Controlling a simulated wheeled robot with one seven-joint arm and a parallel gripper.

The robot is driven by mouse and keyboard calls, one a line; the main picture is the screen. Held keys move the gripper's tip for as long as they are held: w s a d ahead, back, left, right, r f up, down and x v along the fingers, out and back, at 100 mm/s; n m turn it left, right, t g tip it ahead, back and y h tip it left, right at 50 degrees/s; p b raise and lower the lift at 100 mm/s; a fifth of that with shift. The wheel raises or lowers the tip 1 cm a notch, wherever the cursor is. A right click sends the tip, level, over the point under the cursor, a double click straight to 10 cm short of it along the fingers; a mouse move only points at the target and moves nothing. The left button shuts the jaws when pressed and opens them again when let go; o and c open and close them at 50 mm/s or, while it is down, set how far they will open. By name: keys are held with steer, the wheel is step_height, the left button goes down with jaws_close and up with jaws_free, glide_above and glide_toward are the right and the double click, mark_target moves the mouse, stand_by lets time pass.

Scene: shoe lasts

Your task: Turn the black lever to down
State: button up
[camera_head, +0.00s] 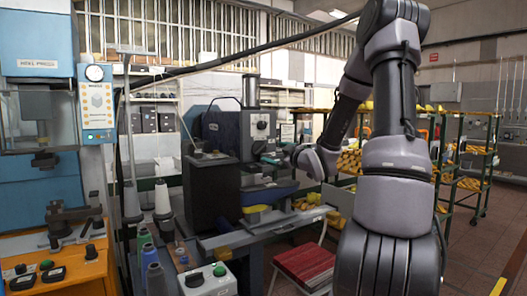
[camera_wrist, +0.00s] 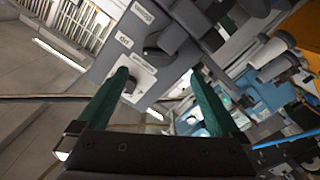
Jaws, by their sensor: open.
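A grey control panel (camera_wrist: 120,45) with small labels faces my wrist camera, tilted in the picture. A dark round knob (camera_wrist: 165,40) stands out from it, and a smaller dark knob or lever (camera_wrist: 130,86) on a pale plate lies by the tip of my left finger. I cannot tell for sure which is the black lever, or its setting. My gripper (camera_wrist: 158,73) is open, its two green fingers apart and pointing at the panel, with nothing gripped. Contact is not clear. In the head view, my gripper (camera_head: 285,151) is beside the machine's grey control box (camera_head: 259,127).
The dark machine (camera_head: 212,190) and its bench stand left of my arm. Cones of thread (camera_head: 163,200) and a small switch box (camera_head: 207,280) are in front. A red stool (camera_head: 304,264) is below. Yellow-loaded racks (camera_head: 475,160) stand right, with open floor beside them.

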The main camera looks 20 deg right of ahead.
mark_target(262, 149)
steer(key=x, duration=0.8)
steer(key=shift+w, duration=0.15)
steer(key=c, duration=1.2)
